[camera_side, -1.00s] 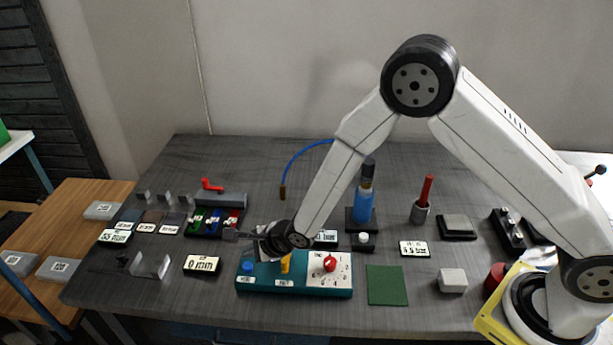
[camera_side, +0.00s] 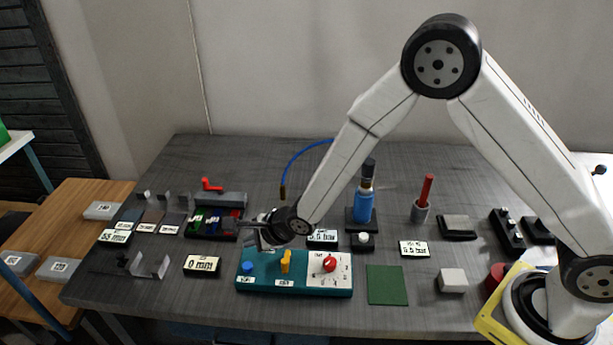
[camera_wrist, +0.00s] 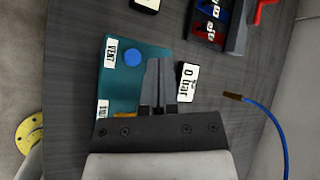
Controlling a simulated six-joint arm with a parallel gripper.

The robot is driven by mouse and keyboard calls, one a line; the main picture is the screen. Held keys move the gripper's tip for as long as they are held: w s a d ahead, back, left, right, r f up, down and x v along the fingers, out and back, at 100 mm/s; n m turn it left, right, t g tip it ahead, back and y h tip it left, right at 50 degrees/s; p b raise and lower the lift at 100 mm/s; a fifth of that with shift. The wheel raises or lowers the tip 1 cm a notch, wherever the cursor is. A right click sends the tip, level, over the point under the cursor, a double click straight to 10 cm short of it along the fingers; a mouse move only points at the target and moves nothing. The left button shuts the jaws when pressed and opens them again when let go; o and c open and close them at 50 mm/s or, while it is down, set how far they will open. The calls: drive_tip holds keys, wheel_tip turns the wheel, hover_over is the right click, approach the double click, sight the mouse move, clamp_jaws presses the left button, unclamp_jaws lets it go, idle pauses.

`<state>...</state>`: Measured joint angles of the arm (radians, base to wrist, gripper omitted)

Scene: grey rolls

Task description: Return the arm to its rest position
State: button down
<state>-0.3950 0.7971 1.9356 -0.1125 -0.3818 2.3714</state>
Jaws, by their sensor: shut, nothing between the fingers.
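My arm reaches in from the right, bent at a high elbow. My gripper (camera_side: 248,223) points left in the side view, above the rear of the teal control box (camera_side: 295,288). In the wrist view my gripper (camera_wrist: 158,64) shows its two dark fingers together with nothing between them. The fingers appear over the teal box (camera_wrist: 121,80), between its blue button (camera_wrist: 132,57) and a "0 bar" label (camera_wrist: 187,82). The gripper holds no object.
A tray of coloured blocks (camera_side: 213,222) lies left of the gripper. A blue cylinder on a stand (camera_side: 364,207) and a red-handled tool in a cup (camera_side: 422,205) stand to the right. A blue hose (camera_side: 295,157) arches behind. The green mat (camera_side: 387,285) is bare.

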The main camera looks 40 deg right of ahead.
drive_tip(key=s+d+r+n+g+h, duration=0.2)
drive_tip(key=s+d+r+n, duration=0.3)
drive_tip(key=s+d+n, duration=0.5)
drive_tip(key=s+d+r+n+g+h, duration=0.2)
drive_tip(key=s+d+r+n, duration=0.3)
drive_tip(key=s+d+n, duration=0.6)
drive_tip(key=shift+d+g, duration=0.15)
drive_tip(key=shift+g, duration=0.55)
